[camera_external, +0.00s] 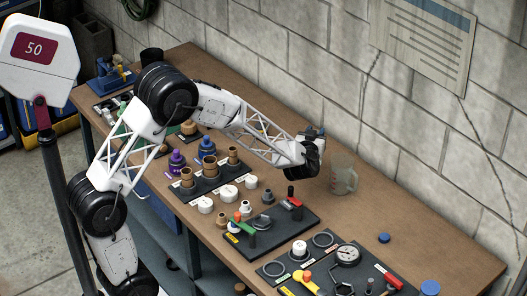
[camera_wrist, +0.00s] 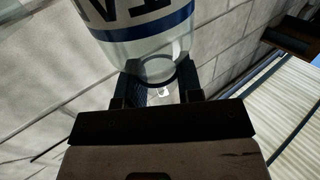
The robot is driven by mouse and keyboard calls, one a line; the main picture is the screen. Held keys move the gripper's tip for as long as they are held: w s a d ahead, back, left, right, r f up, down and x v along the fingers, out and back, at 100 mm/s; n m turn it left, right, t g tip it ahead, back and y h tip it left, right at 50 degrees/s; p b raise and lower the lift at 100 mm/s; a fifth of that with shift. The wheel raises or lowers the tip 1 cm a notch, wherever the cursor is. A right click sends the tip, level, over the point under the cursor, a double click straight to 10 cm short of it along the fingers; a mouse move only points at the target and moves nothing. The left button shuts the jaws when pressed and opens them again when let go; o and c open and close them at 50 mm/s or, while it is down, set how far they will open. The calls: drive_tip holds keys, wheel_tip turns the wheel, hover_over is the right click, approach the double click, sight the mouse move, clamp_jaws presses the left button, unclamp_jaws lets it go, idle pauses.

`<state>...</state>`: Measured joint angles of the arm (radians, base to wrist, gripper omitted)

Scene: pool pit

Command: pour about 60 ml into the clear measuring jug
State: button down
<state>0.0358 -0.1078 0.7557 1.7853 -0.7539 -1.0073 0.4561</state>
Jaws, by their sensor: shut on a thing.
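A clear measuring jug (camera_external: 343,180) with a handle on its right stands upright on the wooden bench, near the wall. My gripper (camera_external: 315,134) is above and to the left of the jug, apart from it. In the wrist view my gripper (camera_wrist: 160,82) is shut on a clear bottle (camera_wrist: 142,42) with a white label, large dark letters and a blue band. The top of that view cuts off the bottle. In the external view the wrist hides most of the bottle. I cannot tell how much liquid the bottle or jug holds.
A board with a pressure gauge (camera_external: 347,254) is nearer the front. A blue cap (camera_external: 384,238) lies to the right. The block wall (camera_external: 420,130) is close behind.

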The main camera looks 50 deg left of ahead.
wheel_tip(320, 180, down, 2)
drive_tip(key=shift+f, duration=0.1)
drive_tip(key=shift+d, duration=0.1)
idle(0.3)
